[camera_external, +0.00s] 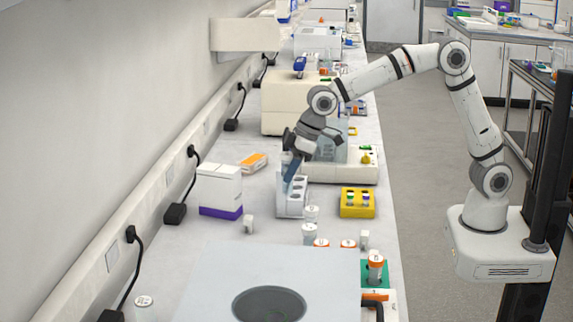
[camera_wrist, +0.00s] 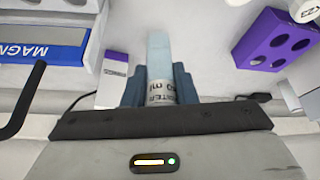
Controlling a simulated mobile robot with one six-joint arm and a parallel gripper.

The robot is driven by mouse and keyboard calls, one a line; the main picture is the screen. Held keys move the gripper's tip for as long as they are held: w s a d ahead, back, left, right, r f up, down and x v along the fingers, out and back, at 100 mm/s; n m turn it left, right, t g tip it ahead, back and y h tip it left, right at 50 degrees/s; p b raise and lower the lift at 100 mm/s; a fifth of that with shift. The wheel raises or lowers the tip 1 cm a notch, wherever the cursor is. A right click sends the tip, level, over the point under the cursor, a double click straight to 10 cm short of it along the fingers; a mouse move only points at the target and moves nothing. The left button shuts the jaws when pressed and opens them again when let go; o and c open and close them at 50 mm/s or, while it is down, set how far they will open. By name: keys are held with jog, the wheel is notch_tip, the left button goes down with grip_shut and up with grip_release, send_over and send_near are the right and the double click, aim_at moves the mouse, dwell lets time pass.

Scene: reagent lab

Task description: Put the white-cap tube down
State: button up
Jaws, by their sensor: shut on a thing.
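My gripper (camera_external: 291,174) reaches down over the left part of the bench, close above or at a white rack with round holes (camera_external: 291,203). In the wrist view my gripper (camera_wrist: 160,88) has its dark blue fingers shut on a tube (camera_wrist: 160,93) with a printed white label. A pale blue, straight-sided length extends from it, away from the wrist. The cap of the held tube cannot be made out. Whether the tube touches the rack cannot be told.
A white and purple box (camera_external: 219,190) stands left of the rack, and a yellow rack (camera_external: 357,202) to its right. White-capped containers (camera_external: 310,233) stand in front. The wrist view shows a purple rack with holes (camera_wrist: 275,42) and a blue-fronted device (camera_wrist: 40,50).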

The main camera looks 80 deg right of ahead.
jog(key=s+d+f+b, duration=0.1)
jog(key=s+d+f, duration=0.1)
jog(key=s+d, duration=0.35)
jog(key=shift+s+a+f, duration=0.15)
jog(key=shift+s+f, duration=0.1)
jog(key=shift+f, duration=1.35)
jog(key=shift+s+a+f, duration=0.15)
jog(key=shift+s+f, duration=0.15)
jog(key=shift+f, duration=1.35)
jog(key=shift+s+a+f, duration=0.15)
jog(key=shift+s+f, duration=0.1)
jog(key=shift+f, duration=1.35)
jog(key=shift+f, duration=0.1)
jog(key=o, duration=0.5)
jog(key=shift+f, duration=0.1)
jog(key=o, duration=0.5)
jog(key=shift+c, duration=0.2)
